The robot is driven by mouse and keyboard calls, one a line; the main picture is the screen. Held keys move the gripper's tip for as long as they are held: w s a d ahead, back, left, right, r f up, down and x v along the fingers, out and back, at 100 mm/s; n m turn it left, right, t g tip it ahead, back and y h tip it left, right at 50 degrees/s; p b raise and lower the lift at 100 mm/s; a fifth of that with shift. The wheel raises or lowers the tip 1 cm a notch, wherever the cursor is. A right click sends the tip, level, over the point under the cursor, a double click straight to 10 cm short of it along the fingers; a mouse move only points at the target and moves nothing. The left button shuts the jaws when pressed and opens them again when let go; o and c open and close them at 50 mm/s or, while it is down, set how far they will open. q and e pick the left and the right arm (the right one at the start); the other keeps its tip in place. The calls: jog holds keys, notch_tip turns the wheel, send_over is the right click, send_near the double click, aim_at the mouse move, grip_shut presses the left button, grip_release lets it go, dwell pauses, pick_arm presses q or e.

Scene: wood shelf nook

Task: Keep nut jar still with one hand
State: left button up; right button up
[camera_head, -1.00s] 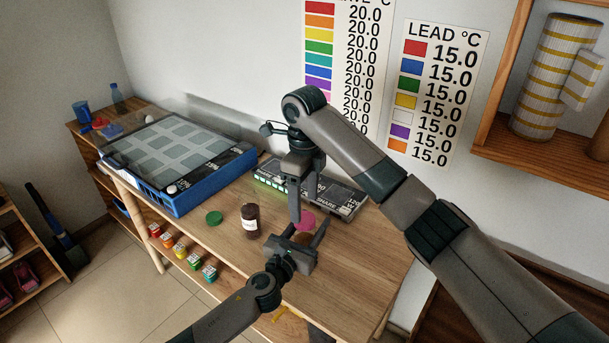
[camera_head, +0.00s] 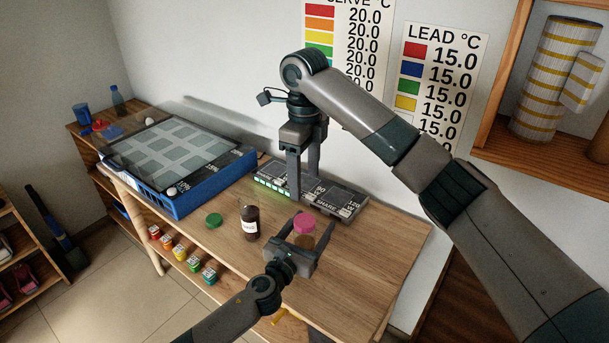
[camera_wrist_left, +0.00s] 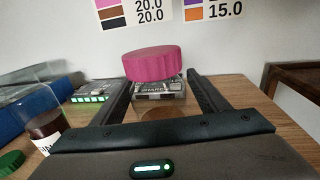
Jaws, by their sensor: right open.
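The nut jar (camera_head: 303,240) is clear with brown contents and a pink lid (camera_head: 304,223), upright on the wooden bench. The lid also shows large in the left wrist view (camera_wrist_left: 153,64). My left gripper (camera_head: 311,225) is low, with its fingers on either side of the jar body; a gap shows at the right finger, so it looks open around the jar. In the left wrist view the fingers (camera_wrist_left: 161,85) flank the jar, but contact is unclear. My right gripper (camera_head: 303,188) points down, open and empty, behind the jar above the grey scale.
A dark bottle with a white label (camera_head: 250,224) stands left of the jar, near a green lid (camera_head: 213,220). The grey device with green lights (camera_head: 340,199) lies behind. A blue tray unit (camera_head: 195,196) fills the bench's left. Bench space right of the jar is clear.

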dwell(0.3)
pick_arm(q)
jog(key=b+v, duration=0.1)
jog(key=v, duration=1.6)
jog(key=shift+s+b, duration=0.2)
jog(key=shift+b, duration=0.2)
jog(key=shift+a, duration=0.1)
